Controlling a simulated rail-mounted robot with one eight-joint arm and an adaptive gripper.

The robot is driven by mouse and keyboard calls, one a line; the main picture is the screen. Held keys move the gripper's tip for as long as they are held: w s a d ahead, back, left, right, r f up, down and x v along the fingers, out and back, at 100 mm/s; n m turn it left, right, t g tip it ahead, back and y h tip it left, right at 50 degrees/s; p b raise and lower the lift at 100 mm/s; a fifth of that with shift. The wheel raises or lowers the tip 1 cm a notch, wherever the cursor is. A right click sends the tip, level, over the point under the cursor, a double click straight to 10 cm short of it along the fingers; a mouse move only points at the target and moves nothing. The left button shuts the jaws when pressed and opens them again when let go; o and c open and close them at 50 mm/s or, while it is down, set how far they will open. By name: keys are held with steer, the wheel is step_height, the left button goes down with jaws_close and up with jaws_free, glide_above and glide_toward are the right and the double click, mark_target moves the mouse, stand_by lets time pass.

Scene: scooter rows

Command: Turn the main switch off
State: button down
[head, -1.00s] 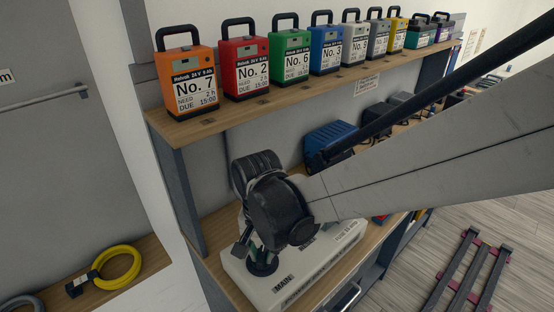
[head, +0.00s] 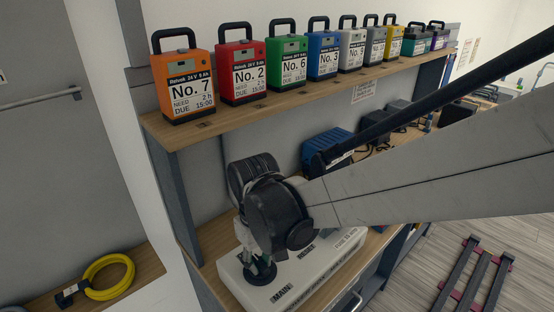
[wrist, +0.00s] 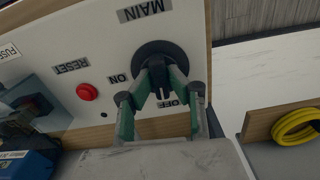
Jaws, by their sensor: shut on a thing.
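The main switch is a black rotary knob on a round black base (wrist: 160,60), on a white panel box (head: 320,268). In the wrist view it sits by the MAIN label, with ON to its left and OFF just below it. My gripper (wrist: 156,88) has its green-padded fingers on both sides of the knob's black handle, shut on it. The handle points down in the wrist view, towards the OFF label; its exact angle is partly hidden by the fingers. In the head view, the black switch base (head: 261,274) shows below my gripper.
A red RESET button (wrist: 87,91) is on the same panel, left of ON. A shelf (head: 230,117) with several coloured batteries runs above the panel. A blue charger (head: 325,143) stands behind. A yellow cable coil (head: 108,277) lies at lower left.

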mark_target(260, 261)
steer(key=shift+n, duration=0.5)
steer(key=c, duration=1.7)
jaws_free()
step_height(260, 261, up, 12)
steer(key=shift+d, duration=0.1)
steer(key=s+d+m+t, duration=0.2)
steer(key=d+m, duration=0.1)
steer(key=d, duration=0.5)
steer(key=s+d+m+t, duration=0.2)
steer(key=d+m, duration=0.1)
steer(key=d, duration=0.6)
steer(key=s+d+m+t, duration=0.2)
steer(key=d+m+t, duration=0.1)
steer(key=d, duration=0.6)
steer(key=shift+f, duration=0.2)
